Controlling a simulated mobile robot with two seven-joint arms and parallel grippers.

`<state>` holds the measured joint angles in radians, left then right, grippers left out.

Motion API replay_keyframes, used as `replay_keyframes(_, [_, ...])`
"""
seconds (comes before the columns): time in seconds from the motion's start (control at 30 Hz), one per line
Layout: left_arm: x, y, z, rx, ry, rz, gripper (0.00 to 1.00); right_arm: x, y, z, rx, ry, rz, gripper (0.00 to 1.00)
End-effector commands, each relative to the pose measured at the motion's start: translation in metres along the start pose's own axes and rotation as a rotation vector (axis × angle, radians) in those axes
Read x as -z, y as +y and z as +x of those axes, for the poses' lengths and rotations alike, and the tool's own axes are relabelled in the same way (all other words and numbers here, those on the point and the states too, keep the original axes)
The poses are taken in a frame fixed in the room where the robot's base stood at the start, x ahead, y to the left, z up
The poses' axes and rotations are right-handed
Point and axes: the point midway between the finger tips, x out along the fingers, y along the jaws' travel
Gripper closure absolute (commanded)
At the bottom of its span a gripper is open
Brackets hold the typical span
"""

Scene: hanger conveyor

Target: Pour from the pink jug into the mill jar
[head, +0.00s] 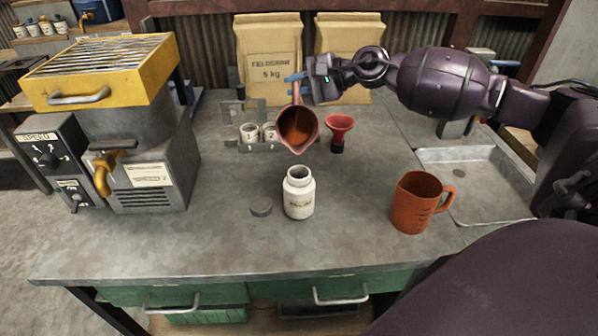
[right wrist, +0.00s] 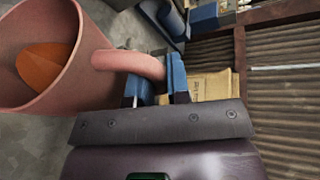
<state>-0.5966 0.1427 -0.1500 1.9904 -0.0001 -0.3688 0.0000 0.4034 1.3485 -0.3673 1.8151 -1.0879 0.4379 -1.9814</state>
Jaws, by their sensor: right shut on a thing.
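The pink jug (head: 284,138) hangs in the air above and just behind the mouth of the white mill jar (head: 298,204). It is tilted, its opening toward the head camera, with orange-brown contents inside. My right gripper (head: 297,79) is shut on its handle; the right wrist view shows the blue fingers (right wrist: 160,82) at the handle of the jug (right wrist: 92,75). The jar stands upright, its mouth open, on the grey bench. No stream between jug and jar can be seen. My left gripper is not in view.
A grey disc (head: 261,210) lies left of the jar. An orange measuring jug (head: 412,207) stands at right, before a shallow metal tray (head: 470,165). A red funnel (head: 340,127) and small cups (head: 249,133) stand behind. A yellow-topped machine (head: 140,150) fills the left.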

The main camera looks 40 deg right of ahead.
Motion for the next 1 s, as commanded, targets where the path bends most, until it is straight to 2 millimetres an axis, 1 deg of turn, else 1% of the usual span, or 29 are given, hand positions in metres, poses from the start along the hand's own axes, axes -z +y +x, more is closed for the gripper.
replay_keyframes(0.23, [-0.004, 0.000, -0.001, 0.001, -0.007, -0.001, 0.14, -0.005, 0.002, -0.002, 0.024, 0.012, -0.055, 1.00])
replay_keyframes(0.43, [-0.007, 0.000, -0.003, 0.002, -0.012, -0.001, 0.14, -0.006, 0.002, -0.002, 0.029, 0.015, -0.067, 1.00])
replay_keyframes(0.73, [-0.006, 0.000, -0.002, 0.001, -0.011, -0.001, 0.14, -0.007, 0.003, -0.002, 0.031, 0.017, -0.074, 1.00])
replay_keyframes(1.0, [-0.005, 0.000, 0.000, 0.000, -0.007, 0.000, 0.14, -0.011, 0.007, -0.003, 0.051, 0.028, -0.124, 1.00])
